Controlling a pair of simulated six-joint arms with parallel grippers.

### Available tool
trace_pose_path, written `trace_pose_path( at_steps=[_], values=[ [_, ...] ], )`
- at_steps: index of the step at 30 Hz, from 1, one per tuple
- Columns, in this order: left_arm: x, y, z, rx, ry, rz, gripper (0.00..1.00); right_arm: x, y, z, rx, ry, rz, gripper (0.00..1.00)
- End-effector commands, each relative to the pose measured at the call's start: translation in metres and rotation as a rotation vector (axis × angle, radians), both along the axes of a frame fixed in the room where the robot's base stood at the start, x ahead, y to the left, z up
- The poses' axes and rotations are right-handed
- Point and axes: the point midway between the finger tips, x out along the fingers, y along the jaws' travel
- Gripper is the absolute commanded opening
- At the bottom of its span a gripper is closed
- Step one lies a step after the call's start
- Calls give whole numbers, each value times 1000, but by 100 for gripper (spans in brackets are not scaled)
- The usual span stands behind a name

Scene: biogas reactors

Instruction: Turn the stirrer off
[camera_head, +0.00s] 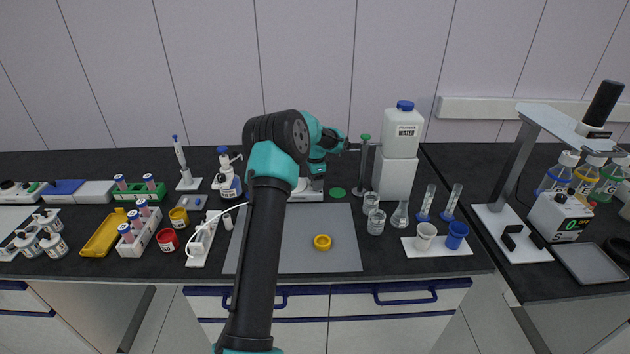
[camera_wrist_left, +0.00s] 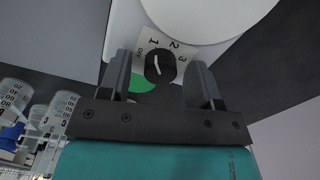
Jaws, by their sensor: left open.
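The stirrer (camera_head: 303,192) is a white device near the back of the bench, mostly hidden behind my left arm in the head view. In the left wrist view its white body (camera_wrist_left: 122,32) and round plate (camera_wrist_left: 205,15) show close up. Its black dial knob (camera_wrist_left: 160,67) has a white pointer line and labels Off, 1, 2 and 3 around it. I cannot tell surely which label the pointer marks. My left gripper (camera_wrist_left: 159,60) is open, with one finger on each side of the knob in the picture; contact is unclear. My right gripper is not in view.
A green disc (camera_head: 337,192) lies beside the stirrer. To the right stand a white water container (camera_head: 396,170) and glass beakers (camera_head: 376,222). A grey mat (camera_head: 300,258) with a yellow ring (camera_head: 322,242) lies in front; most of it is clear.

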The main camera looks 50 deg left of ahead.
Motion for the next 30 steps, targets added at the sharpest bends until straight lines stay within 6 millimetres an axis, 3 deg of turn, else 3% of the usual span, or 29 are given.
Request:
trace_pose_path(
  at_steps=[2, 30],
  values=[
    [0, 0, 0, 0, -1, -58, 58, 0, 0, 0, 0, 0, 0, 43],
    [-1, -2, 148, 1, -2, -55, 58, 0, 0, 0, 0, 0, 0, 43]
  ],
)
